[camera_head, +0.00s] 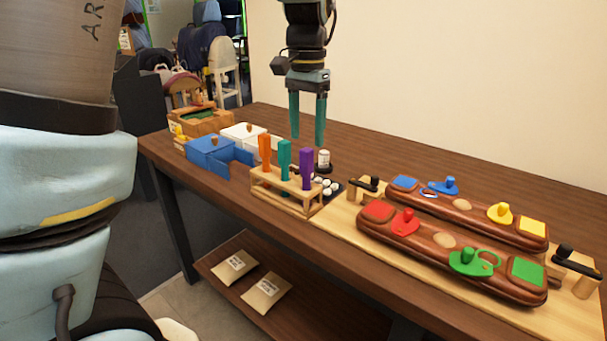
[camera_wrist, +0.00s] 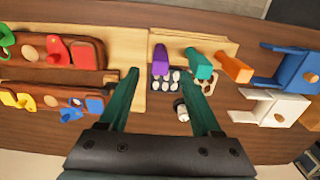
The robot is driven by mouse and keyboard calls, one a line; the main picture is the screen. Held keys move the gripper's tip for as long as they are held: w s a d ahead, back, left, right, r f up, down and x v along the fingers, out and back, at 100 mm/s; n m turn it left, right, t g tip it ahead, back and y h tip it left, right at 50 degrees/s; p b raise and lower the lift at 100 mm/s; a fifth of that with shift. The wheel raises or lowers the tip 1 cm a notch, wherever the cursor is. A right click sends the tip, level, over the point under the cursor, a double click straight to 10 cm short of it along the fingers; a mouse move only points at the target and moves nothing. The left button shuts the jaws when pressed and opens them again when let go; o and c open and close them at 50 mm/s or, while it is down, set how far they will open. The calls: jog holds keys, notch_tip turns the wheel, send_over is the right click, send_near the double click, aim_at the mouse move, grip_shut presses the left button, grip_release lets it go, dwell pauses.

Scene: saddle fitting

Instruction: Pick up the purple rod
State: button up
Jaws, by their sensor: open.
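The purple rod (camera_head: 306,168) stands upright in a small wooden rack (camera_head: 270,195), at the right end of a row with a teal rod (camera_head: 284,158) and an orange rod (camera_head: 265,152). In the wrist view the purple rod (camera_wrist: 160,60) shows beyond and between my fingertips. My gripper (camera_head: 308,140) has two teal fingers, points down, and is open and empty above the table behind the rack. In the wrist view my gripper (camera_wrist: 162,74) is spread wide, with nothing between the fingers. The rods' lower ends are hidden by the rack.
A dark tray of pale round pieces (camera_head: 326,187) and a small white-topped jar (camera_head: 323,160) stand close behind the rack. Wooden boards with coloured pieces (camera_head: 440,242) fill the right. Bare table lies behind.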

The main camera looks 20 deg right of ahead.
aim_at(307, 149)
jog(key=shift+f+p, duration=0.8)
jog(key=shift+f, duration=2.45)
grip_shut()
